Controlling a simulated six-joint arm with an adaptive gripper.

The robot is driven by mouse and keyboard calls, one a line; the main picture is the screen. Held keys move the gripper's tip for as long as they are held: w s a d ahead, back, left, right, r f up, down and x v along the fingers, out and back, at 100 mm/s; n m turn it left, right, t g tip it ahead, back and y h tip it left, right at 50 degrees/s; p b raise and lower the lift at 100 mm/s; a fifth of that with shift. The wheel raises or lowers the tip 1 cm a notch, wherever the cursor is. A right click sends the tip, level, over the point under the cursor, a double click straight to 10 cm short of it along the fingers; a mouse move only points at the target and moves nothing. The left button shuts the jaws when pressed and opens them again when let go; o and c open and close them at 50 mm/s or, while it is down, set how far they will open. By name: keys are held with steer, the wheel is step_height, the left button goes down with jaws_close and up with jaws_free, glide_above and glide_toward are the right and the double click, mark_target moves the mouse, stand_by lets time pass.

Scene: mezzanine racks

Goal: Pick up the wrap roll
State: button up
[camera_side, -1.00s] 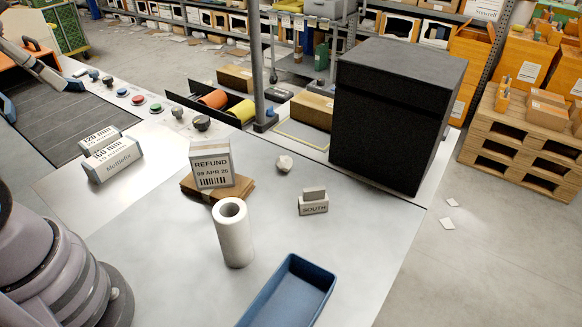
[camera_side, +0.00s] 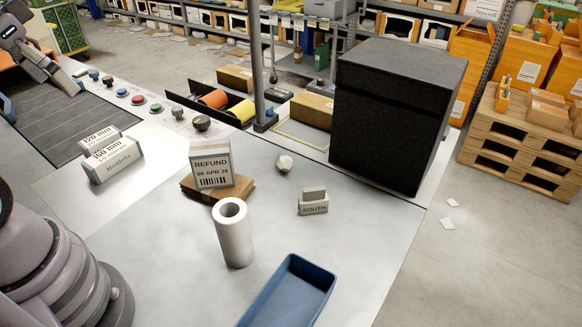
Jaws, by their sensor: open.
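The wrap roll (camera_side: 235,238) is a white, hollow cylinder standing upright on the pale work table. Its open top core faces up. My gripper (camera_side: 74,86) is at the upper left edge, above the dark ribbed belt and far from the roll. It is open, with nothing seen in it, and part of it is cut off by the frame edge.
A blue tray (camera_side: 262,310) stands in front of the roll. Behind it are brown packets (camera_side: 236,194) under a box marked REFUND (camera_side: 212,168), a SOUTH sign block (camera_side: 313,207) and a whitish lump (camera_side: 284,163). A large black box (camera_side: 385,125) blocks the back right.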

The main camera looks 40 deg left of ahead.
steer(key=w+d+f+n+g+h, duration=0.1)
steer(key=w+f+n+g+h, duration=0.25)
steer(key=f+g, duration=0.35)
steer(key=n+t+h, duration=0.5)
steer(key=n+h, duration=0.8)
glide_toward(234, 230)
steer(key=s+a+r, duration=0.2)
steer(key=a, duration=0.4)
steer(key=f+n+t, duration=0.4)
steer(key=s+d+f+n+t+y, duration=0.1)
steer(key=f+n+t, duration=0.1)
steer(key=f, duration=0.1)
steer(key=shift+s+d+n, duration=0.1)
steer(key=shift+n, duration=0.15)
steer(key=x, duration=0.7)
steer(key=shift+d, duration=0.4)
steer(key=shift+w+x, duration=0.15)
steer(key=shift+x, duration=1.35)
steer(key=shift+w+x, duration=0.2)
steer(key=shift+x, duration=1.3)
steer(key=shift+a, duration=0.2)
